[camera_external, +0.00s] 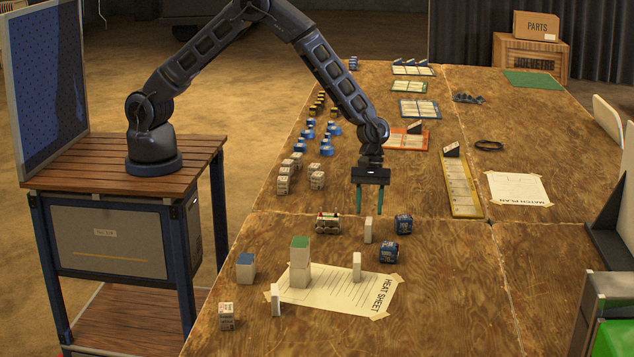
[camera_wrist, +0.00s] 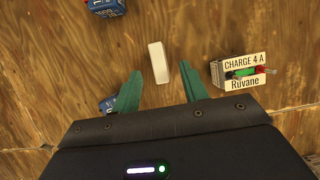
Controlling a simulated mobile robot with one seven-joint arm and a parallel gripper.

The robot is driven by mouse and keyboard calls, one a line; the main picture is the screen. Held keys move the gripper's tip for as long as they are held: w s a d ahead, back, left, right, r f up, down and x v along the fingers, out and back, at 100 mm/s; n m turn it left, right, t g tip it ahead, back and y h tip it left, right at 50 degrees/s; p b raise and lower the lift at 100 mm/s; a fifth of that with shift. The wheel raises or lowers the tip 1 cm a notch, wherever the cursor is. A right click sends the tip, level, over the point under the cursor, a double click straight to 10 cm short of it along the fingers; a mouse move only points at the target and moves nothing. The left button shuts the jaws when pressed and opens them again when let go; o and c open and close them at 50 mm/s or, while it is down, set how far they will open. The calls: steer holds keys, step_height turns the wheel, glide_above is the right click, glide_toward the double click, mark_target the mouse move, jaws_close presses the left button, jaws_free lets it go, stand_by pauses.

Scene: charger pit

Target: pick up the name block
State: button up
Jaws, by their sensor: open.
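A small plain white block (camera_external: 368,230), the likeliest name block, stands on the wooden table just in front of my gripper (camera_external: 368,206). In the wrist view, the white block (camera_wrist: 159,62) lies ahead of and between the two green fingers of my gripper (camera_wrist: 173,82), touching neither. No name shows on its visible faces. My gripper is open and empty, pointing down above the table. Similar white blocks stand at the sheet's left edge (camera_external: 275,299) and on the sheet (camera_external: 356,266). A block labelled "CHARGE 4 A Ruvane" (camera_wrist: 240,72) lies to the right in the wrist view.
Several battery-like blocks (camera_external: 283,184) stand left of my gripper. A yellow-edged tray (camera_external: 459,185) lies to the right.

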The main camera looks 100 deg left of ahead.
mark_target(369, 220)
steer(key=shift+x, duration=2.7)
jaws_close()
